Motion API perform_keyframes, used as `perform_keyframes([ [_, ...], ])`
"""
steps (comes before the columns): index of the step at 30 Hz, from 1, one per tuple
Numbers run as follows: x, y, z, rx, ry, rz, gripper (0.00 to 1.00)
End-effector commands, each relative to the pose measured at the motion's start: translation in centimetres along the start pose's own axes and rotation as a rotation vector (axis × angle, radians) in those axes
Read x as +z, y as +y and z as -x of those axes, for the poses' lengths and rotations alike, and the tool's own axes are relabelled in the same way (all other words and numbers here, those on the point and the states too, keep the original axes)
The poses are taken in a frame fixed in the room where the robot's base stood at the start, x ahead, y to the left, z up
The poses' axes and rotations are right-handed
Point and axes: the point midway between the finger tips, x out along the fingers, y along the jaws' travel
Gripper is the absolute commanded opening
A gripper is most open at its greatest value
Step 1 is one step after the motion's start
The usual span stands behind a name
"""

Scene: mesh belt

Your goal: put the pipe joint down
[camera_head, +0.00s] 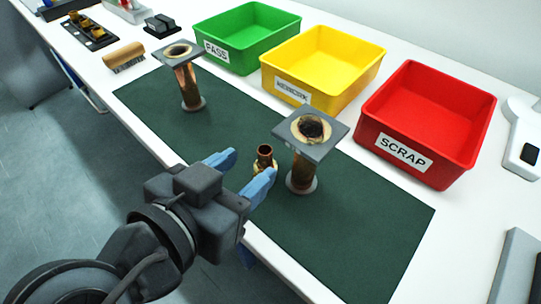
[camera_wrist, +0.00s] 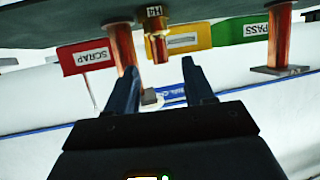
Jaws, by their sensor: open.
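The pipe joint (camera_head: 264,160) is a small brass and copper fitting. It stands upright on the dark green mat (camera_head: 370,230), close to the left of the nearer post. In the wrist view the joint (camera_wrist: 157,32) shows upside down, with a tag at its base and its copper end pointing away from the mat. My gripper (camera_head: 248,169) is open and empty at the mat's front edge. Its two blue fingers point toward the joint, which is just beyond the fingertips and apart from them, as the wrist view of the gripper (camera_wrist: 160,70) also shows.
A copper post with a square grey top (camera_head: 303,172) stands right beside the joint; another (camera_head: 188,85) stands at the far left. Green PASS (camera_head: 240,55), yellow (camera_head: 345,85) and red SCRAP (camera_head: 450,160) bins line the back. The mat's right part is clear.

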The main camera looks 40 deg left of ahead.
Motion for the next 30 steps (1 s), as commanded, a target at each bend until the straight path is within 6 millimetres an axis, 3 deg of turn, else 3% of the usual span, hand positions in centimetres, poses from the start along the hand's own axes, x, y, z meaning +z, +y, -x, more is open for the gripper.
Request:
perform_keyframes([
  [13,0.0,0.0,-5.5,0.002,-0.001,0.0,0.53],
  [23,0.1,0.0,-6.3,0.0,0.0,-0.001,0.53],
  [30,0.1,-0.1,-6.2,0.0,0.0,-0.001,0.31],
])
